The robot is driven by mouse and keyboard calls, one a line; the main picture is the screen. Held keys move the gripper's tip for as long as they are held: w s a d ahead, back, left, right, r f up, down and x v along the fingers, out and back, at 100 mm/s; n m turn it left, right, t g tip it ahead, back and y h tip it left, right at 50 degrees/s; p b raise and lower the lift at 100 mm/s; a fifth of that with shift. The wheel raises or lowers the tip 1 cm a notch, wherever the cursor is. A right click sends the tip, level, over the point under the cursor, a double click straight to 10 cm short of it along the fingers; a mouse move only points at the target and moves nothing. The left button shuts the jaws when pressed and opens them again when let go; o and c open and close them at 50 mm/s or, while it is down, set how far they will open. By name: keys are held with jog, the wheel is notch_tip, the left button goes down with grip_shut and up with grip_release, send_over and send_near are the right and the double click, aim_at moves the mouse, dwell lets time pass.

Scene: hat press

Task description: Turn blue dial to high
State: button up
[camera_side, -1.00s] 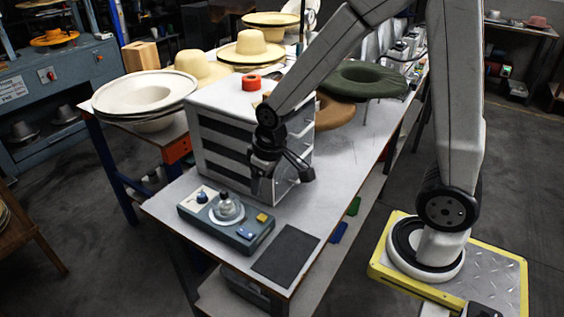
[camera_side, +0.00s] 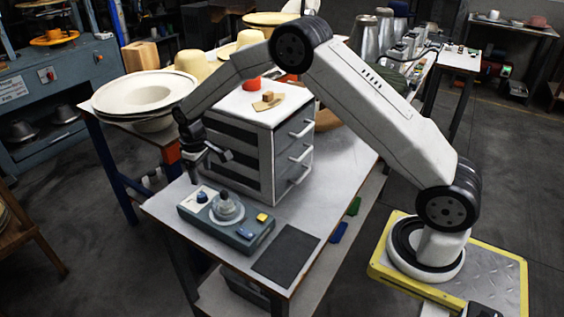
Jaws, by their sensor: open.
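The blue dial (camera_side: 202,196) sits on a white plate at the left end of a blue-grey control box (camera_side: 252,241) on the table. Its pointer setting is too small to read. My gripper (camera_side: 208,168) is open and empty above and a little behind the dial, at the near left side of the drawer unit. It points down and appears apart from the dial.
A grey domed knob (camera_side: 227,210) stands mid-box, near a yellow button (camera_side: 262,218). The drawer unit (camera_side: 266,150) stands close behind the box. A dark mat (camera_side: 286,255) lies to the right. White hats (camera_side: 140,92) are at left.

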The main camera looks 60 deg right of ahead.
aim_at(202, 195)
jog(key=shift+w+f, duration=0.95)
jog(key=shift+w, duration=0.15)
jog(key=shift+f, duration=0.1)
jog(key=shift+d+f, duration=0.2)
jog(key=shift+f, duration=3.55)
grip_shut()
